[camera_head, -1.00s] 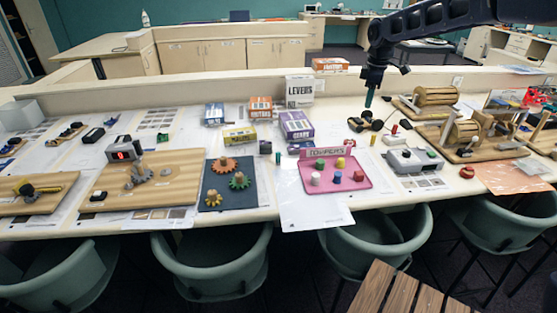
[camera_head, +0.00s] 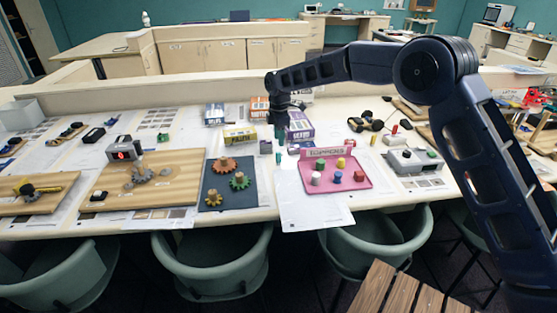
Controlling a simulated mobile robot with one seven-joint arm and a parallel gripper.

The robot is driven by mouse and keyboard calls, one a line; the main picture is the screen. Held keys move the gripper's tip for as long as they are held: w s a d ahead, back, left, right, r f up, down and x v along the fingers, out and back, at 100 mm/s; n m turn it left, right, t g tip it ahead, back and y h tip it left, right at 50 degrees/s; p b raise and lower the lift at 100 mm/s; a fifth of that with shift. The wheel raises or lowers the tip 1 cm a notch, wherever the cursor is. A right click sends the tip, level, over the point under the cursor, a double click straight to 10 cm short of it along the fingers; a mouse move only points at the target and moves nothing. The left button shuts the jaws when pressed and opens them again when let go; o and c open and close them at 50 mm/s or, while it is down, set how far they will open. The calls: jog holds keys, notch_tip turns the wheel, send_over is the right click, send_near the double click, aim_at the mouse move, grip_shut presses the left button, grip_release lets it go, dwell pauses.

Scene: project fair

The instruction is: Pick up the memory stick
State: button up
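My gripper (camera_head: 279,136) points down over the middle of the table, in front of the boxes. Its teal fingertips are small and seen edge-on, so I cannot tell whether they are open or shut. A small dark green upright item (camera_head: 278,158) stands on the table just below it, and a gap shows between them. A small dark block (camera_head: 265,147) lies to the left of that item. No item can be made out for certain as the memory stick at this size.
A yellow box (camera_head: 240,135) and a purple box (camera_head: 299,127) stand close to my gripper. A pink tray (camera_head: 345,187) with several coloured pegs lies to the right. A dark board (camera_head: 214,201) with gears lies to the left. Green chairs (camera_head: 215,270) line the front edge.

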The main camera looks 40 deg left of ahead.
aim_at(278, 165)
notch_tip(278, 165, down, 10)
jog(key=shift+s+r, duration=0.15)
grip_shut()
dwell(0.5)
